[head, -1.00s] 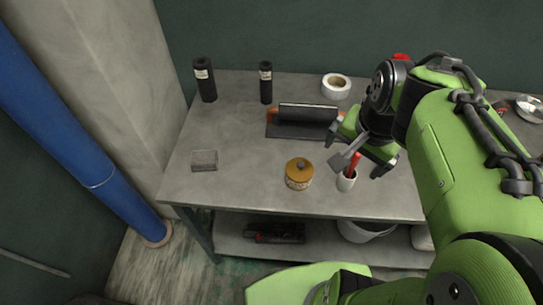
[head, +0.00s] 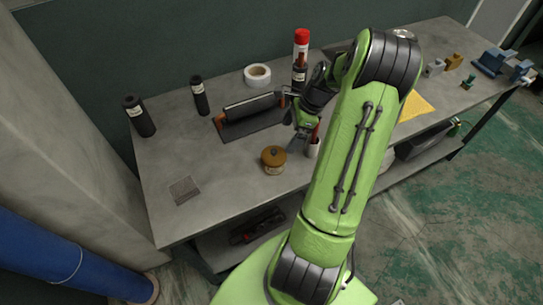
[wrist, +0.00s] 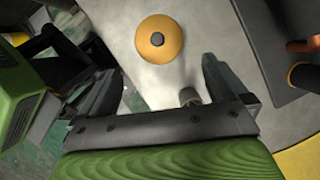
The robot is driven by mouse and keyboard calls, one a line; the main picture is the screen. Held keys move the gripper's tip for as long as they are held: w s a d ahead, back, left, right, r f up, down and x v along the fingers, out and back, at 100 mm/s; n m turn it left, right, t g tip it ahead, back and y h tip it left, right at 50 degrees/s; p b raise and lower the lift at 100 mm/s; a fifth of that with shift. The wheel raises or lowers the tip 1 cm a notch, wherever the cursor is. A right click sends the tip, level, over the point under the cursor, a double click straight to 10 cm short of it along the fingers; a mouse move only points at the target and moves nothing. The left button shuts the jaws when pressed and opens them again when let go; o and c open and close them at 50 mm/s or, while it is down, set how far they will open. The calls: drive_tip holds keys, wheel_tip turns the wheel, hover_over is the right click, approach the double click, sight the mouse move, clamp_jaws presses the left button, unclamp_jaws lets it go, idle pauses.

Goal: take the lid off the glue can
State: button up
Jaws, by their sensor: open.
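The glue can (head: 273,165) stands upright on the workbench, with its orange-brown lid (head: 273,153) seated on top. In the wrist view the lid (wrist: 160,52) is a round orange disc with a dark knob (wrist: 157,39). My gripper (head: 298,142) is just right of the can in the head view. In the wrist view its two fingers (wrist: 162,78) are apart with nothing held, and the lid lies beyond their tips. The arm partly hides the gripper in the head view.
The bench (head: 215,165) between is clear.

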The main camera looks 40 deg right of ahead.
sight(274, 153)
drive_tip(key=x, duration=0.9)
drive_tip(key=shift+w+a+r+b, duration=0.1)
drive_tip(key=shift+a+r+b, duration=0.1)
drive_tip(key=shift+b, duration=0.2)
drive_tip(key=c, duration=0.8)
drive_tip(key=shift+r, duration=0.15)
